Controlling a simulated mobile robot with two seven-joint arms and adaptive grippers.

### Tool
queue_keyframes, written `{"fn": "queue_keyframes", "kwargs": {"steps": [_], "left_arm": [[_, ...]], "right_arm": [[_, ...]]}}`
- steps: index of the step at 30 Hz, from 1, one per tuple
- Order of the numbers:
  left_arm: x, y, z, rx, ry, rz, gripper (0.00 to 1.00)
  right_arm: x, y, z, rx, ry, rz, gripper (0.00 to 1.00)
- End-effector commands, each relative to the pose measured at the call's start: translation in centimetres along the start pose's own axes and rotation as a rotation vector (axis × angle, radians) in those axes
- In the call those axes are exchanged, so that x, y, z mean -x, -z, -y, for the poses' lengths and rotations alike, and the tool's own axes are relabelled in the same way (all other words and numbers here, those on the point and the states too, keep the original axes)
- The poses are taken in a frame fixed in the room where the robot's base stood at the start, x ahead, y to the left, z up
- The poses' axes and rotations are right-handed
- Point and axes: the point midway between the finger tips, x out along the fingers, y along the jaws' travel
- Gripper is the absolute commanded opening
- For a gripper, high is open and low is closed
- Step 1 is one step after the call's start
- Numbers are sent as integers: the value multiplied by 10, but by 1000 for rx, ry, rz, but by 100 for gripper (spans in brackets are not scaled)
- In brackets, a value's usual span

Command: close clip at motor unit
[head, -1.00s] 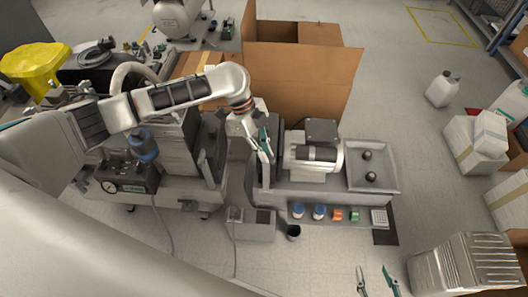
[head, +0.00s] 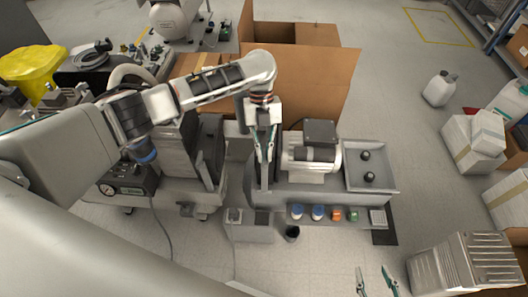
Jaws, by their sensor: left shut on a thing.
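The motor unit (head: 300,167) is a light, rounded housing with a dark box on top. It sits on the grey bench in the middle of the head view. My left gripper (head: 265,158) points down at the left side of the motor, its teal-edged fingers close together. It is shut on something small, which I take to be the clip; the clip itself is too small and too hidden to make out. My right gripper (head: 376,281) shows at the bottom edge as two teal fingers spread apart, empty, over the floor.
A tray with two black knobs (head: 368,177) is right of the motor. Several blue, orange and green caps (head: 318,212) line the front ledge. An open cardboard box (head: 300,80) stands behind. A ribbed metal unit (head: 465,263) is at lower right. Floor in front is partly clear.

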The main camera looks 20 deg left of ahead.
Motion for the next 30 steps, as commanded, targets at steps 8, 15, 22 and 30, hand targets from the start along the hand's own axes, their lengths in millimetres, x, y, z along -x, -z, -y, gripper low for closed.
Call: {"fn": "queue_keyframes", "kwargs": {"steps": [8,15,22,30], "left_arm": [[-2,0,1,-127,-55,-1,0],[-2,0,0,-173,-74,0,0],[-2,0,0,-180,-77,0,0],[-2,0,0,-179,-77,0,26]], "right_arm": [[0,1,0,-2,-1,-2,40],[-1,2,1,-8,-3,-3,40],[-1,3,1,-12,-4,-4,40],[-1,3,1,-12,-4,-4,40]]}}
